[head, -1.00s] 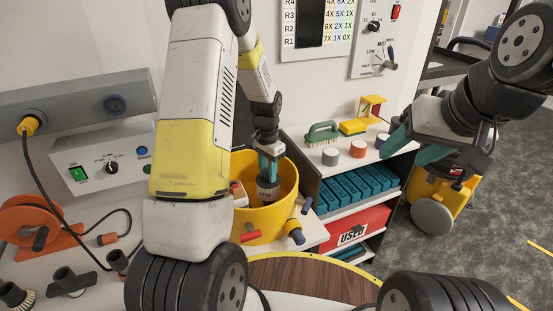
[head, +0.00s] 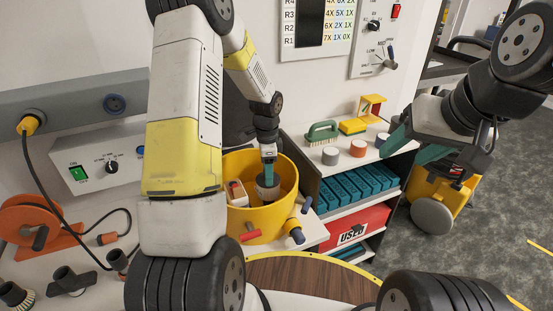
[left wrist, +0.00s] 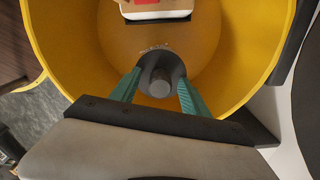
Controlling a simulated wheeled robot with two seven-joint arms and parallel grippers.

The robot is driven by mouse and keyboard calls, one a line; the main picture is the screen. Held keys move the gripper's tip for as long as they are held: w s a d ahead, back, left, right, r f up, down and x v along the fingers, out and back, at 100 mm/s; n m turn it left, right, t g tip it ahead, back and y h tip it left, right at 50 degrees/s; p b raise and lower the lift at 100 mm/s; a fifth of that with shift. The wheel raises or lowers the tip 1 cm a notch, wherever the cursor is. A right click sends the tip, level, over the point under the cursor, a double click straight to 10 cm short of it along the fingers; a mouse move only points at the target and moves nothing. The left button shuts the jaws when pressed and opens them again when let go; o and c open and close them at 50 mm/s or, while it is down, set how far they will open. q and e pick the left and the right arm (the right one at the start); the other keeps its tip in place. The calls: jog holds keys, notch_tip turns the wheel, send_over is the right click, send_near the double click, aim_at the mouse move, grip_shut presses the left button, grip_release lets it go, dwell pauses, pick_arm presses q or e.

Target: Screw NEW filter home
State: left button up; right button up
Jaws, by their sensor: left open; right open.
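The yellow drum (head: 290,201) stands open on the bench, and its wall also shows in the left wrist view (left wrist: 60,40). Inside it is the new filter (head: 266,191), a short cylinder with a dark top and central stub (left wrist: 158,84). My left gripper (head: 268,176) points down into the drum at the filter. In the left wrist view its teal fingers (left wrist: 157,90) are open, one on each side of the stub. The filter's lower part and seating are hidden. My right gripper (head: 406,155) is open and empty, at the right above the shelf unit.
A white and red block (head: 238,194) lies inside the drum, left of the filter. The shelf unit (head: 312,173) at right carries a green brush (head: 322,132), several pucks and a red USED bin (head: 357,229). An orange cable reel (head: 32,222) lies at left.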

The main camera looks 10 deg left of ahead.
pick_arm(q)
jog(key=shift+r, duration=0.1)
notch_tip(320, 180, up, 8)
jog(key=shift+f, duration=0.2)
jog(key=s+d+r+n+t+h, duration=0.2)
jog(key=s+r+n+t, duration=0.4)
jog(key=s+r+n, duration=0.7)
jog(key=s+r, duration=0.8)
jog(key=s, duration=0.3)
jog(key=shift+n, duration=0.4)
jog(key=shift+c, duration=0.3)
